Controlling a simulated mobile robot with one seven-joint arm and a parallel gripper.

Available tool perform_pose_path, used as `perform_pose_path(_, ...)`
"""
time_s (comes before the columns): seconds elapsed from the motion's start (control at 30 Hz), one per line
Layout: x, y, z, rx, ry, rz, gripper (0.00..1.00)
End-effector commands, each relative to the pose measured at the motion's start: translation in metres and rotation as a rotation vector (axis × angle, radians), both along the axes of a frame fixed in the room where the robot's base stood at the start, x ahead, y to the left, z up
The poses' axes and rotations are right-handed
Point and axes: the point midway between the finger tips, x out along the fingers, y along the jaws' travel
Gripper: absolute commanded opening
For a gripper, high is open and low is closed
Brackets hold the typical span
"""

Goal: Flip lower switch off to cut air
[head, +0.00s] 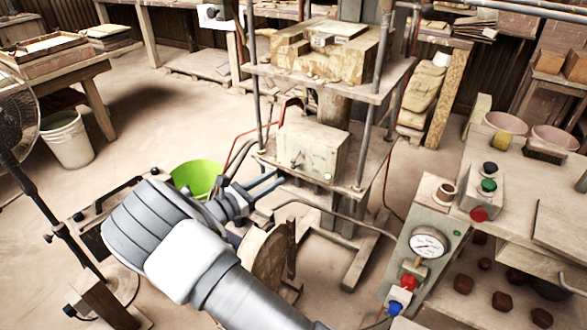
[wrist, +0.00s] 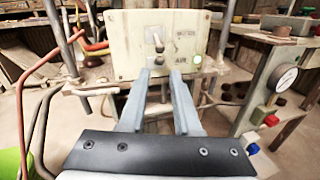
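A pale control box (wrist: 128,42) is mounted on the press frame. It also shows in the head view (head: 322,150). In the wrist view an upper switch (wrist: 156,40) sticks up from its face. The lower switch (wrist: 159,59) sits just below it, beside a small label that seems to read AIR. My gripper (wrist: 160,73) is open and empty. Its two fingers point at the box, with the lower switch showing between and slightly above the tips. I cannot tell whether the tips touch the box. In the head view my gripper (head: 279,180) is just left of and below the box.
Hoses (wrist: 88,46) and posts flank the box on the left. A gauge (head: 429,242) with red and blue valves stands on a panel at right. A green bucket (head: 196,177) lies behind my wrist. A fan (head: 15,115) stands at far left.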

Motion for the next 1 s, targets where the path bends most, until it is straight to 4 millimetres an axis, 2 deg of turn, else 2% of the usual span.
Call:
perform_pose_path(0.1, 0.018, -0.021, -0.001, 0.0, -0.001, -0.004, 0.31)
perform_pose_path(0.33, 0.044, -0.049, -0.001, 0.001, -0.001, -0.001, 0.31)
perform_pose_path(0.53, 0.053, -0.06, 0.0, 0.001, -0.001, 0.0, 0.31)
perform_pose_path(0.8, 0.054, -0.061, 0.0, 0.001, -0.001, 0.0, 0.31)
perform_pose_path(0.83, 0.054, -0.061, 0.0, 0.001, -0.001, 0.0, 0.3)
perform_pose_path(1.0, 0.054, -0.061, 0.0, 0.001, 0.0, 0.0, 0.0)
